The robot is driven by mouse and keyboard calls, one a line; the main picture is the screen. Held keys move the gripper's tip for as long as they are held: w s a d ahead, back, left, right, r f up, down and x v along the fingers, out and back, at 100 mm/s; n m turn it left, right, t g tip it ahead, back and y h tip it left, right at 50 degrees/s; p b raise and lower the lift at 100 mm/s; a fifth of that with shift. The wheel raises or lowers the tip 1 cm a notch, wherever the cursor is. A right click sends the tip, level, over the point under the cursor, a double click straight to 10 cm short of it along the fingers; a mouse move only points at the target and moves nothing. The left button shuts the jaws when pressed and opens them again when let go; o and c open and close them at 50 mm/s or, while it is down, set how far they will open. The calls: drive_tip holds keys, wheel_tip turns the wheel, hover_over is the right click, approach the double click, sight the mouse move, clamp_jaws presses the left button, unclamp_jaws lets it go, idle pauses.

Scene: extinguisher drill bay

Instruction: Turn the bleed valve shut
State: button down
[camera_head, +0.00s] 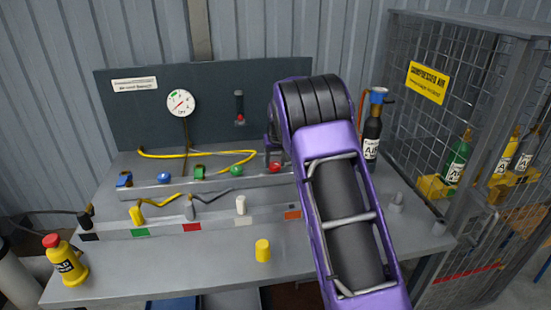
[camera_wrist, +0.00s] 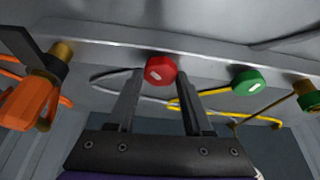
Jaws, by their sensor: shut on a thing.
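A red knob (camera_wrist: 160,70) with a pale mark on its face sits on the bench's raised rail. It also shows in the head view (camera_head: 275,167). My gripper (camera_wrist: 159,74) has its two fingers on either side of this knob and is shut on it. In the head view my arm hides most of the gripper. No label naming the bleed valve is readable; I cannot tell from the pictures whether the red knob is it. A round gauge (camera_head: 180,103) with a needle is on the dark back panel (camera_head: 140,115).
A green knob (camera_wrist: 247,81) is beside the red one, and an orange fitting (camera_wrist: 28,103) on the other side. A yellow plug (camera_head: 263,250) stands on the bench front. A black bottle (camera_head: 372,135) and mesh cage (camera_head: 425,120) are right.

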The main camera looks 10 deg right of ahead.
drive_tip(key=m+h+p, duration=0.1)
drive_tip(key=m, duration=0.1)
drive_tip(key=m+p, duration=0.1)
drive_tip(key=m, duration=0.1)
drive_tip(key=shift+a+r+h, duration=0.15)
drive_tip(key=shift+h, duration=0.25)
drive_tip(key=shift+w+a+m+g+h+p, duration=0.1)
drive_tip(key=shift+m+g+h+p, duration=0.3)
drive_tip(key=shift+m, duration=1)
drive_tip(key=shift+m+g+h+p, duration=0.3)
drive_tip(key=shift+m+h+p, duration=0.15)
drive_tip(key=shift+m, duration=0.95)
drive_tip(key=shift+c, duration=1.5)
unclamp_jaws()
drive_tip(key=p+v, duration=0.1)
drive_tip(key=v, duration=1.6)
drive_tip(key=shift+r, duration=0.1)
